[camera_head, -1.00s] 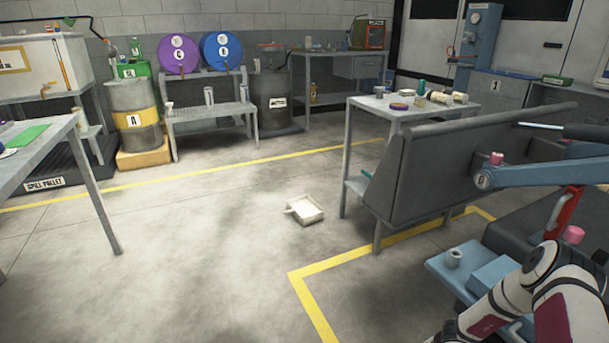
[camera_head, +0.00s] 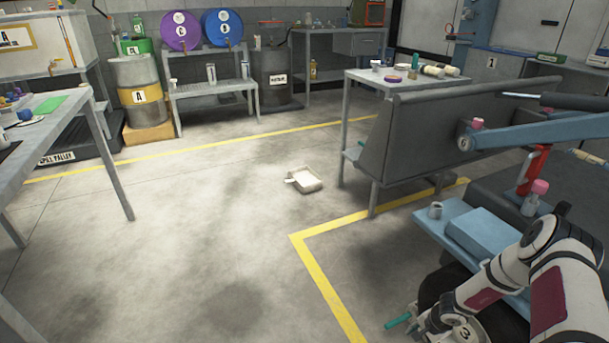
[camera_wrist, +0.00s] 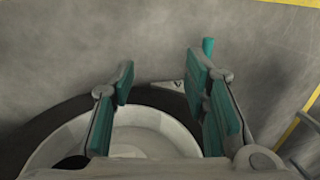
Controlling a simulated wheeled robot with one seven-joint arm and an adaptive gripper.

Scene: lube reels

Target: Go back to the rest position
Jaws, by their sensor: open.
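My gripper (camera_head: 404,318) is at the bottom right of the head view, at the end of my white arm, low beside the blue machine. A teal finger shows there above the concrete floor. In the wrist view my gripper (camera_wrist: 160,80) has its two teal-padded fingers wide apart, with nothing between them. A round pale thing with a dark rim (camera_wrist: 130,130) lies behind and below the fingers; I cannot tell what it is.
A blue machine step (camera_head: 440,232) with a small cup and a pink-capped bottle (camera_head: 535,197) is close to my arm. A yellow floor line (camera_head: 330,290) runs left of the arm.

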